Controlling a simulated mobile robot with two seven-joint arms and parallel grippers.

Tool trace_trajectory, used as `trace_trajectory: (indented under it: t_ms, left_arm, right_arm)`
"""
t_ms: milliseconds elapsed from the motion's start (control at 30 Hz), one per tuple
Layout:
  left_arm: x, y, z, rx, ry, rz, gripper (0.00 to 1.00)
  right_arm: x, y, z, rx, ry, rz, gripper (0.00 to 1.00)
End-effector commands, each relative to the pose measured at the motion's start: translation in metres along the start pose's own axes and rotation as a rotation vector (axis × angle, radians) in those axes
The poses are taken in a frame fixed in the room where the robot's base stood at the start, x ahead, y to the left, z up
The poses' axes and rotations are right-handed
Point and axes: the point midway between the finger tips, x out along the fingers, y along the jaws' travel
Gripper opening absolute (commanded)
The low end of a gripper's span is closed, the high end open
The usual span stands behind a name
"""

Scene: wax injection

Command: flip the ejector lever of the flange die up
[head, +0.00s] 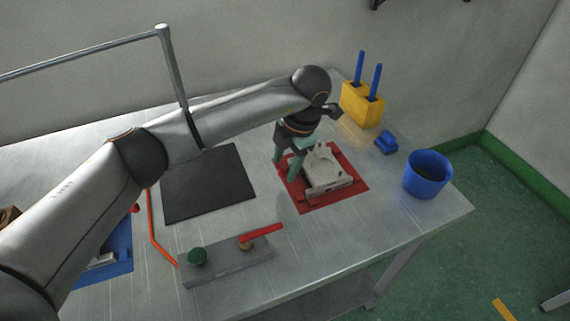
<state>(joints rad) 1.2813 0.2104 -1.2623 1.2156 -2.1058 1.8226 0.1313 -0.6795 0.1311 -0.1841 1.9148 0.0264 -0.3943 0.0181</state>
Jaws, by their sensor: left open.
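The flange die (329,177) is a light grey block with a raised part on top, lying on a red mat (352,178) on the metal table. I cannot make out its ejector lever clearly; part of the die's left side is hidden by my gripper. My left gripper (286,171) reaches over from the left and points down at the die's left side. Its greenish fingers are apart, and I see nothing held between them. I cannot tell whether a finger touches the die. My right gripper does not show.
A yellow holder (362,106) with blue-handled tools, a small blue object (386,143) and a blue bucket (427,174) stand right of the die. A black mat (208,184) lies left. A grey bar (227,262) with a green knob and red lever is in front.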

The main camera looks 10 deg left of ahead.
Motion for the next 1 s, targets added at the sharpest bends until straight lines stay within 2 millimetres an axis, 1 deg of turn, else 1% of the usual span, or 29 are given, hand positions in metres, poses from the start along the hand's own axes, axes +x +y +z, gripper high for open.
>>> trace_trajectory:
  t_ms: [167, 300, 400, 500, 600, 700, 1000]
  left_arm:
    - [-0.034, 0.0, 0.001, 0.001, -0.005, 0.004, 0.56]
    - [-0.066, 0.0, 0.001, 0.001, -0.005, 0.004, 0.56]
    - [-0.086, 0.0, 0.001, 0.001, -0.004, 0.004, 0.56]
    - [-0.101, 0.0, 0.001, 0.0, -0.003, 0.002, 0.56]
    - [-0.112, 0.0, 0.0, 0.001, -0.002, 0.001, 0.56]
    - [-0.116, -0.001, 0.0, 0.002, -0.001, 0.0, 0.56]
    - [-0.117, -0.001, 0.0, 0.001, 0.0, 0.0, 0.56]
  right_arm:
    - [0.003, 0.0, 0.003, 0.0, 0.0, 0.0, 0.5]
    - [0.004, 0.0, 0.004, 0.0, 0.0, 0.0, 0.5]
    - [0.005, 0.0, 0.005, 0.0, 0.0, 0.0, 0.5]
    - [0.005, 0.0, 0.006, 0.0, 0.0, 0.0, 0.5]
    - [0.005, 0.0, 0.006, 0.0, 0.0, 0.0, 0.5]
    - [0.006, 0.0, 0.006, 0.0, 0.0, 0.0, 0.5]
    - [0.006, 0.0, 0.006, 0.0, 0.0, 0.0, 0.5]
